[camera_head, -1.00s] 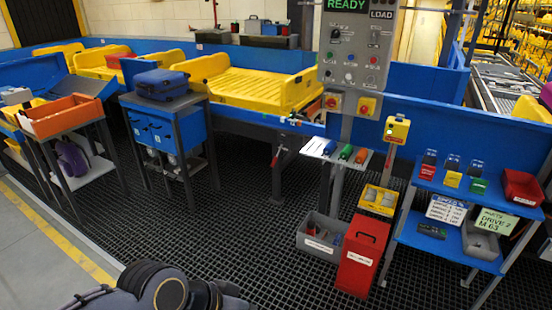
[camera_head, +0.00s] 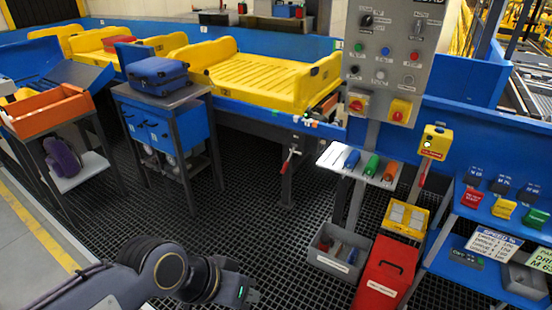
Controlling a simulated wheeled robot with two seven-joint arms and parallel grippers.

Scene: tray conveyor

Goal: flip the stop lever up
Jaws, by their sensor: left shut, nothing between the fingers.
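A lever with a red handle (camera_head: 289,160) is mounted at a grey leg below the blue conveyor side, in the middle of the head view. Its handle slants down to the left from its pivot. My left gripper (camera_head: 243,293) is at the bottom of the view, at the end of my dark arm coming in from the left. It is shut and empty, well below and to the left of the lever, apart from it. Its fingertips are small and dark here. My right gripper is not in view.
A grey control panel (camera_head: 391,60) with knobs and buttons stands right of the lever. Below it are a small shelf with coloured handles (camera_head: 372,166), a grey bin (camera_head: 337,249) and a red box (camera_head: 384,272). A blue cabinet (camera_head: 166,127) carries a suitcase. Dark grating lies open between.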

